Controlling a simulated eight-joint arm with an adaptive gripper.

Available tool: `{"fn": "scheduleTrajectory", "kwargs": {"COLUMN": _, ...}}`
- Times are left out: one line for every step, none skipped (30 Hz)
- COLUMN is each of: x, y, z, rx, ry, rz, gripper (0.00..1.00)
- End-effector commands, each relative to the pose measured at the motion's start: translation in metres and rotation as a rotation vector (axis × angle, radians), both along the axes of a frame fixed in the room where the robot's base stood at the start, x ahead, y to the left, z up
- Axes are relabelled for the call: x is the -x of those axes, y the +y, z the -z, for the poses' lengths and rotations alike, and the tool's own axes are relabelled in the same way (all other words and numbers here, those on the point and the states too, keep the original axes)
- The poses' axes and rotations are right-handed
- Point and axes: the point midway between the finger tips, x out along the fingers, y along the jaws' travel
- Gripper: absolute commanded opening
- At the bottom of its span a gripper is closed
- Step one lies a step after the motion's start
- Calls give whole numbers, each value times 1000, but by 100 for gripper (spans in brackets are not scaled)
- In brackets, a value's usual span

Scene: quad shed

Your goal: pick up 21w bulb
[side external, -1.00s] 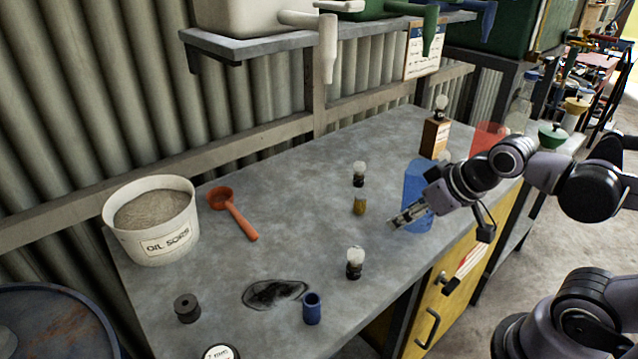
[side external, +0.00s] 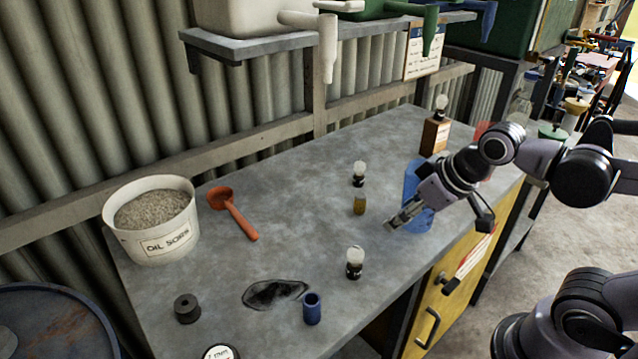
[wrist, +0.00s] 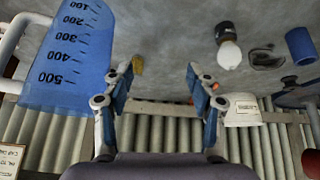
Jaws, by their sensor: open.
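Small bulbs with clear glass and dark bases stand on the grey bench. One bulb (side external: 354,262) stands near the front edge, another bulb (side external: 359,174) stands farther back, and a third bulb (side external: 440,108) is on top of a small box. No wattage marking is readable, so I cannot tell which is 21w. The front bulb seems to be the one in the wrist view (wrist: 228,52), right of my fingers. My gripper (side external: 391,224) is open and empty above the bench, right of the front and middle bulbs. It also shows in the wrist view (wrist: 160,82).
A blue measuring jug (side external: 411,180) stands close behind my gripper. A small amber item (side external: 359,205) is beside the middle bulb. A blue cup (side external: 312,310), black stain (side external: 272,293), orange scoop (side external: 234,212) and white tub (side external: 163,243) lie left. A shelf (side external: 255,43) overhangs the back.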

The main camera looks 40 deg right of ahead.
Motion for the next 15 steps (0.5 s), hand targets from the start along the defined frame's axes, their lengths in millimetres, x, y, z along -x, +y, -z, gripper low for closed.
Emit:
{"fn": "scheduleTrajectory", "kwargs": {"x": -5, "y": 8, "z": -6, "rx": 27, "ry": 35, "rz": -68, "gripper": 58}}
{"fn": "scheduleTrajectory", "kwargs": {"x": -6, "y": 13, "z": -9, "rx": 48, "ry": 61, "rz": -115, "gripper": 58}}
{"fn": "scheduleTrajectory", "kwargs": {"x": -9, "y": 20, "z": -13, "rx": 76, "ry": 98, "rz": -189, "gripper": 58}}
{"fn": "scheduleTrajectory", "kwargs": {"x": -11, "y": 26, "z": -17, "rx": 99, "ry": 128, "rz": -246, "gripper": 58}}
{"fn": "scheduleTrajectory", "kwargs": {"x": -13, "y": 32, "z": -20, "rx": 122, "ry": 157, "rz": -307, "gripper": 58}}
{"fn": "scheduleTrajectory", "kwargs": {"x": -15, "y": 40, "z": -24, "rx": 149, "ry": 198, "rz": -387, "gripper": 58}}
{"fn": "scheduleTrajectory", "kwargs": {"x": -16, "y": 45, "z": -26, "rx": 169, "ry": 226, "rz": -446, "gripper": 58}}
{"fn": "scheduleTrajectory", "kwargs": {"x": -18, "y": 51, "z": -29, "rx": 189, "ry": 254, "rz": -508, "gripper": 58}}
{"fn": "scheduleTrajectory", "kwargs": {"x": -20, "y": 59, "z": -33, "rx": 212, "ry": 290, "rz": -587, "gripper": 58}}
{"fn": "scheduleTrajectory", "kwargs": {"x": -21, "y": 65, "z": -35, "rx": 228, "ry": 316, "rz": -645, "gripper": 58}}
{"fn": "scheduleTrajectory", "kwargs": {"x": -22, "y": 70, "z": -38, "rx": 244, "ry": 341, "rz": -700, "gripper": 58}}
{"fn": "scheduleTrajectory", "kwargs": {"x": -23, "y": 77, "z": -40, "rx": 261, "ry": 371, "rz": -770, "gripper": 58}}
{"fn": "scheduleTrajectory", "kwargs": {"x": -23, "y": 82, "z": -42, "rx": 273, "ry": 391, "rz": -818, "gripper": 58}}
{"fn": "scheduleTrajectory", "kwargs": {"x": -24, "y": 86, "z": -44, "rx": 283, "ry": 410, "rz": -862, "gripper": 58}}
{"fn": "scheduleTrajectory", "kwargs": {"x": -25, "y": 91, "z": -45, "rx": 294, "ry": 431, "rz": -915, "gripper": 58}}
